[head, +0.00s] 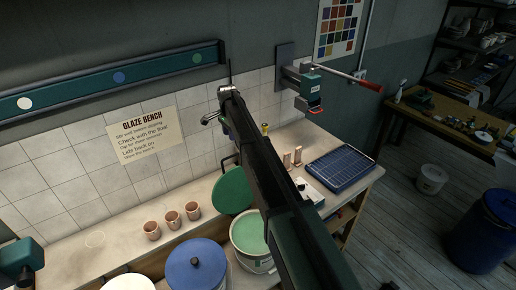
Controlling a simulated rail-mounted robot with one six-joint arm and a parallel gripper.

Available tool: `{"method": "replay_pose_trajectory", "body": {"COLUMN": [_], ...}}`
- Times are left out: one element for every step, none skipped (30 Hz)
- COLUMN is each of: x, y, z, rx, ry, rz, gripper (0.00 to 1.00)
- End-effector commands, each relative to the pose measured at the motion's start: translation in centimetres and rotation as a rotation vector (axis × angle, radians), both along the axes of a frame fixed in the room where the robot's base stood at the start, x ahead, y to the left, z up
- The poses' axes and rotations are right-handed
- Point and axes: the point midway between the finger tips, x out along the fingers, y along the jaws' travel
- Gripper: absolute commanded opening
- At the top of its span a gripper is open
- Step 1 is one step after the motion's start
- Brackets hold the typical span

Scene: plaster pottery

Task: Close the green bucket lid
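The green bucket lid (233,192) stands open, tilted up behind the bucket and leaning toward the tiled wall. The bucket (252,263) is pale with green glaze (249,230) visible inside, and its right part is hidden by my arm. A dark bracket or handle shows at the lid's upper edge. My dark arm crosses the middle of the view, in front of the bucket's right side.
A blue lidded bucket (197,268) stands left of the green one. Several copper-coloured cups (172,220) are on the bench. A blue gridded tray (341,167) lies to the right. A wall-mounted device with a red lever (352,82) juts out above. A blue barrel (486,230) stands at far right.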

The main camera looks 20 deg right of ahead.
Motion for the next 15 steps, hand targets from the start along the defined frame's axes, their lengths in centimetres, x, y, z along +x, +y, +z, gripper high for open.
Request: {"method": "replay_pose_trajectory", "body": {"x": [-0.1,-0.1,-0.1,-0.1,-0.1,-0.1,-0.1,-0.1,-0.1,-0.1,-0.1,-0.1,-0.1,-0.2,-0.1], "y": [0.0,0.0,0.0,0.0,0.0,0.0,0.0,0.0,0.0,0.0,0.0,0.0,0.0,0.0,0.0], "z": [0.0,0.0,0.0,0.0,-0.1,-0.3,-0.5,-0.8,-1.4,-1.9,-2.4,-3.3,-3.9,-4.7,-5.7], "rx": [0.000,0.000,0.000,0.000,0.000,0.000,0.000,0.000,0.000,0.000,0.000,0.000,0.000,0.000,0.000], "ry": [0.000,0.000,0.000,0.000,0.000,0.000,0.000,0.000,0.000,0.000,0.000,0.000,0.000,0.000,0.000], "rz": [-0.023,-0.033,-0.039,-0.040,-0.039,-0.039,-0.038,-0.038,-0.038,-0.037,-0.037,-0.037,-0.037,-0.037,-0.036], "gripper": [0.38,0.38,0.38,0.38,0.38,0.38,0.38,0.38,0.38,0.38,0.38,0.38,0.38,0.38,0.38]}}
